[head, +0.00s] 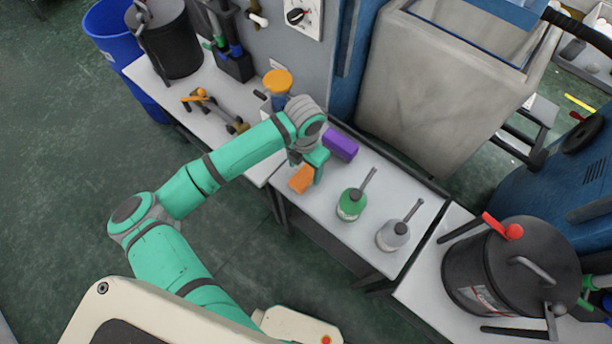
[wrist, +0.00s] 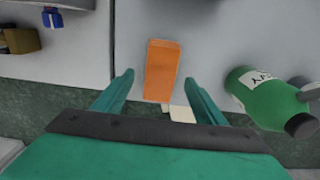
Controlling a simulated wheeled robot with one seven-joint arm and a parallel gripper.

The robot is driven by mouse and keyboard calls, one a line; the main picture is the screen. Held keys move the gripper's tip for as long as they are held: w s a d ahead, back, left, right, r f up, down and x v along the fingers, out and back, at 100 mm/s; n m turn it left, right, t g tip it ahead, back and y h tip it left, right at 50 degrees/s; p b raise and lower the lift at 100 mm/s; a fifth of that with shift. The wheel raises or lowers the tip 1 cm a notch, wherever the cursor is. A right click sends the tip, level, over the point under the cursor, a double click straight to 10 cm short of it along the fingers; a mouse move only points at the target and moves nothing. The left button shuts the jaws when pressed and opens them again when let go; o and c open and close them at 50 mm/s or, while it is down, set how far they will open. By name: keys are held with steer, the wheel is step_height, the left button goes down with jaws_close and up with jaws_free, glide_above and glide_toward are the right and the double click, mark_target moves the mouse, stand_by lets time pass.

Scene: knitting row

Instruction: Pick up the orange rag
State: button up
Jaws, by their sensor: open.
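The orange rag (head: 301,179) is a small orange block-like shape on the white table (head: 350,236), near its left front edge. In the wrist view the orange rag (wrist: 161,70) lies ahead of my gripper, roughly centred between the two fingers. My gripper (head: 314,165) is over the rag in the head view and covers part of it. In the wrist view my gripper (wrist: 157,92) has its teal fingers apart, with nothing visibly clamped between them. I cannot tell exactly how high the fingertips are above the table.
A purple block (head: 340,144) lies just behind my gripper. A green bottle (head: 352,204) and a grey bottle (head: 393,235) stand to the right on the same table. An orange-lidded container (head: 278,83) stands behind my wrist. Open floor (head: 60,190) lies at left.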

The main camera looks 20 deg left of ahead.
mark_target(305, 175)
steer(key=shift+f, duration=1.7)
steer(key=shift+d, duration=0.1)
steer(key=c, duration=1.1)
step_height(305, 175, up, 9)
steer(key=shift+r, duration=0.55)
steer(key=shift+o, duration=0.3)
